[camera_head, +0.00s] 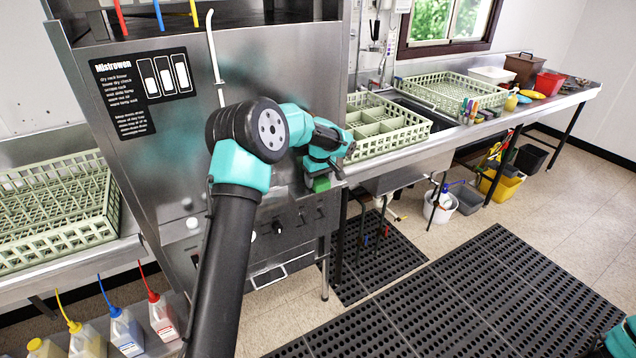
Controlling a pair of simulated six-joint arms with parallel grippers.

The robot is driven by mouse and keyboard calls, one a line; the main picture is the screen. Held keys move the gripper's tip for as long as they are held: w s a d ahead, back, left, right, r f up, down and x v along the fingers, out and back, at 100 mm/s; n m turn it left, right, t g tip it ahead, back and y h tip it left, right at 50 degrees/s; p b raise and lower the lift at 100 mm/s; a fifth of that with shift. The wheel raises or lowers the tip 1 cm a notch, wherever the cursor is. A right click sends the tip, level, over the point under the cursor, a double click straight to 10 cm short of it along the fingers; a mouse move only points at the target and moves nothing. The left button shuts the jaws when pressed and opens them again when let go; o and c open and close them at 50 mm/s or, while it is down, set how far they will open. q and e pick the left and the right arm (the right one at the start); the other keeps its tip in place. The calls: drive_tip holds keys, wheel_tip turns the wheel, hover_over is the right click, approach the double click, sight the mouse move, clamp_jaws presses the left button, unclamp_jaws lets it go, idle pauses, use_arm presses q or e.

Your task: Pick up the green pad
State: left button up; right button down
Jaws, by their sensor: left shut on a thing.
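The green pad (321,184) is a small block at the lower end of my left gripper (318,171). The gripper points down and is shut on the pad. It holds the pad by the front right corner of the steel dish machine, near the left end of the right-hand counter. The gripper covers the upper part of the pad. I cannot tell whether the pad touches the counter edge below it. Only a teal and black part of my right arm shows at the lower right corner; its gripper is out of view.
The steel dish machine (290,50) stands close behind my left arm. A compartment rack (385,128) and a larger rack (455,92) sit on the right-hand counter. Another rack (55,205) is at left. Bottles (127,332) stand below it. Black mats (480,290) cover the floor.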

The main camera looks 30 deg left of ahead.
sight(318, 179)
use_arm(q)
drive_tip(key=c, duration=0.3)
drive_tip(key=shift+r, duration=0.1)
drive_tip(key=shift+r, duration=1.3)
drive_tip(key=shift+s+d+r, duration=0.25)
drive_tip(key=shift+s+r, duration=0.1)
drive_tip(key=shift+r, duration=0.05)
drive_tip(key=s+d, duration=0.2)
drive_tip(key=s, duration=0.2)
drive_tip(key=s+d+r, duration=0.1)
drive_tip(key=s+d, duration=0.2)
drive_tip(key=s, duration=0.1)
drive_tip(key=s+d, duration=0.3)
drive_tip(key=s, duration=0.2)
drive_tip(key=shift+r, duration=0.2)
drive_tip(key=o, duration=0.4)
drive_tip(key=shift+c, duration=0.2)
drive_tip(key=c, duration=0.3)
drive_tip(key=shift+a, duration=0.1)
drive_tip(key=shift+c, duration=0.2)
